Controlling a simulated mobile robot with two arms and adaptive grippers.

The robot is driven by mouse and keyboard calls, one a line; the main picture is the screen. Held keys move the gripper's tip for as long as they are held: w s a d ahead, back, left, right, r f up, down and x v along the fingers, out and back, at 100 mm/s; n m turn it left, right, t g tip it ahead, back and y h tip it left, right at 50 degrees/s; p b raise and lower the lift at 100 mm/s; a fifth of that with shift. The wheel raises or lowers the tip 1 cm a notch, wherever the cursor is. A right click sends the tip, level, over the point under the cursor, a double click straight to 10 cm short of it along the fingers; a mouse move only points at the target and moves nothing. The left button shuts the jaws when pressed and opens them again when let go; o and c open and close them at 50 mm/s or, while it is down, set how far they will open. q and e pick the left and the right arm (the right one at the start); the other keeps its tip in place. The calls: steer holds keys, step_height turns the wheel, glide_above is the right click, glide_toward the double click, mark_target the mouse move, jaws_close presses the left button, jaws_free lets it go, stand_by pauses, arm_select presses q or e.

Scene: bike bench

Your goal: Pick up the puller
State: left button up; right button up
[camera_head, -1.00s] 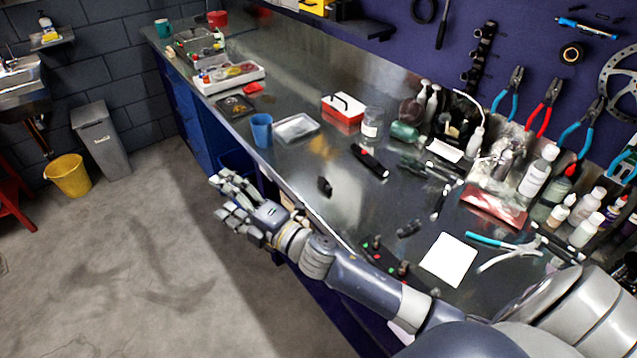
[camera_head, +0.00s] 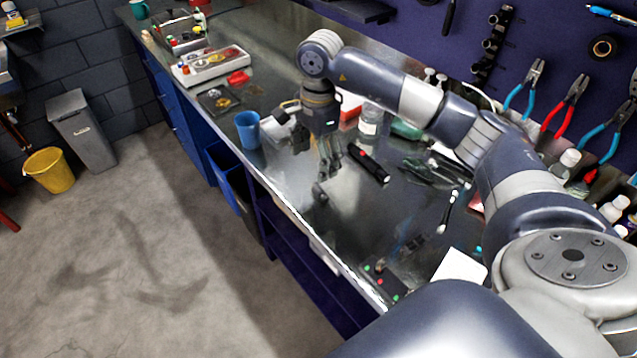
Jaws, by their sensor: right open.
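A small dark metal piece (camera_head: 319,194), which looks like the puller, lies on the steel workbench (camera_head: 275,180) near its front edge. Its details are too small to make out. My right gripper (camera_head: 314,154) points down above the bench, just behind and above this piece. Its fingers are apart and hold nothing that I can see. I cannot tell its exact height over the piece. My left gripper is out of view.
A black flashlight (camera_head: 368,163) lies right of my right gripper. A blue cup (camera_head: 247,130) stands to the left. A red-and-white box (camera_head: 350,106) and a bottle (camera_head: 370,120) stand behind. A dark box with coloured buttons (camera_head: 386,280) lies near the front edge.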

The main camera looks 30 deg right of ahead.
steer(key=d, duration=0.2)
steer(key=p, duration=0.2)
glide_above(319, 189)
steer(key=f, duration=0.3)
steer(key=shift+s+d+f+h, duration=0.2)
steer(key=shift+f+h, duration=0.1)
steer(key=shift+f, duration=0.45)
steer(key=f+p, duration=0.2)
steer(key=f, duration=0.2)
steer(key=shift+w+a+f+p, duration=0.1)
steer(key=shift+a+f+p, duration=0.2)
steer(key=shift+p, duration=0.1)
steer(key=shift+d+f, duration=0.1)
steer(key=shift+f, duration=0.35)
steer(key=shift+c, duration=0.6)
steer(key=c, duration=1.2)
